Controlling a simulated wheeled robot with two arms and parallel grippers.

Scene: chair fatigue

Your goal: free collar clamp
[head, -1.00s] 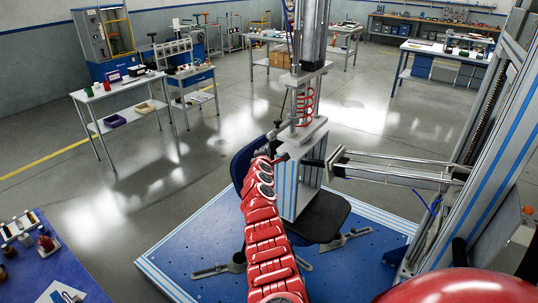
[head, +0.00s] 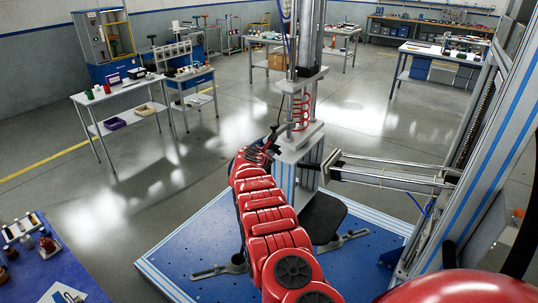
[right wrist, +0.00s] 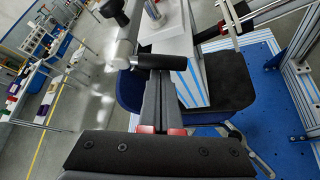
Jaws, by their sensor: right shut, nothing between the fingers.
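My right gripper (right wrist: 156,85) is shut and empty; its dark fingers point up the wrist view, close to a black cylindrical grip (right wrist: 160,62) on a pale metal rod. I cannot tell whether they touch. A black knob (right wrist: 115,12) sits at the rod's upper end. This handle seems to belong to the collar clamp, but the collar itself is not clear. In the head view the right gripper (head: 262,147) is small, beside a thin dark lever (head: 277,133) left of the press column (head: 309,45). My left gripper is not in view.
The chair's dark seat (head: 323,217) is below the press head, over the blue perforated base plate (head: 340,265). A horizontal cylinder (head: 390,172) reaches in from the frame at right. A red coil (head: 300,112) hangs on the column.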

